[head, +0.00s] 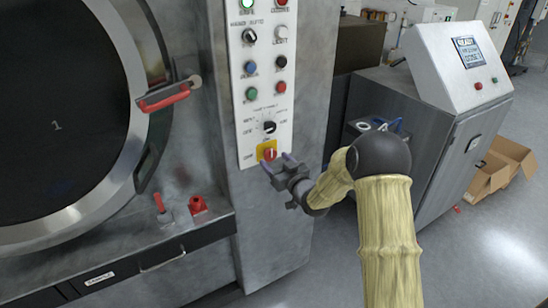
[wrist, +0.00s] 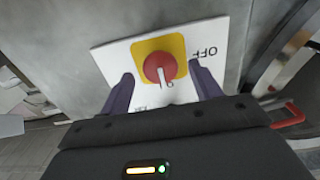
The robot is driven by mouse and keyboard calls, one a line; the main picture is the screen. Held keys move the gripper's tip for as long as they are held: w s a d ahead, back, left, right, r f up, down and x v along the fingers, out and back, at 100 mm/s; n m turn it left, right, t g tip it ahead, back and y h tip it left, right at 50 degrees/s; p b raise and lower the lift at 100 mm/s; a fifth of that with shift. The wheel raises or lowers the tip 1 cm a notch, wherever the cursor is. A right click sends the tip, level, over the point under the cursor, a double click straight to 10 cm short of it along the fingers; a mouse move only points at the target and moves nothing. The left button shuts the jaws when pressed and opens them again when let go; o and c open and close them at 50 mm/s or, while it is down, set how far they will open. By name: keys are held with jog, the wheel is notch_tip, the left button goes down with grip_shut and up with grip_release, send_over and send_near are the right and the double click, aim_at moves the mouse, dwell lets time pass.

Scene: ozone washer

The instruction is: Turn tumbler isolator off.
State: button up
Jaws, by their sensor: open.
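The tumbler isolator (head: 267,151) is a red rotary knob on a yellow square plate, at the bottom of the white control panel (head: 243,115). In the wrist view the isolator knob (wrist: 160,68) shows close up, with a pale mark on it pointing down toward my gripper. The word OFF shows at its right in that view. My gripper (head: 277,162) is open in front of the panel's bottom end. In the wrist view its dark fingers (wrist: 165,88) stand on either side of the knob. I cannot tell whether they touch it.
Several buttons and switches sit above the isolator, including a black selector (head: 269,127). A large round washer door (head: 60,125) with a red handle (head: 165,97) is at the left. A grey cabinet (head: 425,130) and a cardboard box (head: 490,175) stand at the right.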

jog(key=shift+x, duration=0.8)
jog(key=c, duration=0.9)
